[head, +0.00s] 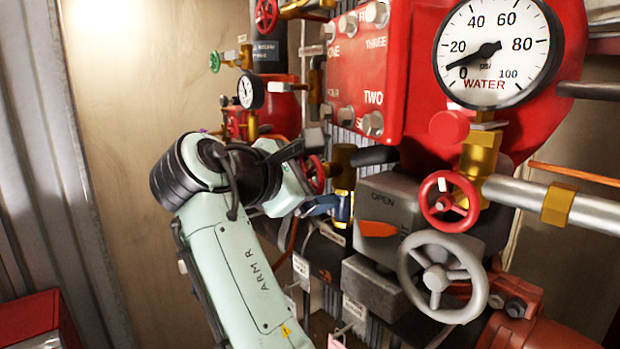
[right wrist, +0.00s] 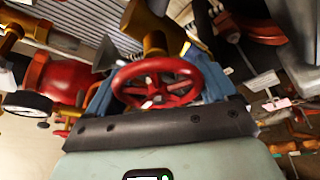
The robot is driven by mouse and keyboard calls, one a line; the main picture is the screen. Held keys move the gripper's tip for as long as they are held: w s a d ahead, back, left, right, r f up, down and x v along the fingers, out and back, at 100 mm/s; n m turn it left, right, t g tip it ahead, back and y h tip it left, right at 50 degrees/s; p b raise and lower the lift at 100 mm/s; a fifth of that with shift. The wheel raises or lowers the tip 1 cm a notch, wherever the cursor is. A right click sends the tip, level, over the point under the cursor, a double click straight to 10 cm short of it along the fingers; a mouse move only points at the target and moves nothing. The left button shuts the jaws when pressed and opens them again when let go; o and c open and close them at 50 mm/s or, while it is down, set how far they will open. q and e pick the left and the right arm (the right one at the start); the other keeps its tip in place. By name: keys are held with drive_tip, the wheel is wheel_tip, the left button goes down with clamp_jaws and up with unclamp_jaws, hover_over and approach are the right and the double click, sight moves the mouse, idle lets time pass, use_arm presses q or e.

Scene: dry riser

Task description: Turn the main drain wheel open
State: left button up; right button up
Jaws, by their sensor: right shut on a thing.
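A small red handwheel (head: 315,175) sits on a brass valve (head: 343,170) in the middle of the pipework. My right gripper (head: 311,183) reaches it from the left and is shut on it. In the right wrist view the red wheel (right wrist: 150,68) lies between the two blue fingers, one on each side of its rim. The arm and gripper partly hide the wheel in the head view. No label naming this wheel as the main drain can be read. My left gripper is not in view.
Another red handwheel (head: 449,201) and a larger grey handwheel (head: 442,277) stand to the right, by a grey box marked OPEN (head: 383,203). A water gauge (head: 495,50) is at the upper right. Hanging tags and pipes crowd below. The plain wall at left is clear.

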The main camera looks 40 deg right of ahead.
drive_tip(key=shift+f, duration=0.25)
drive_tip(key=o, duration=0.7)
drive_tip(key=shift+o, duration=0.7)
drive_tip(key=shift+r, duration=0.15)
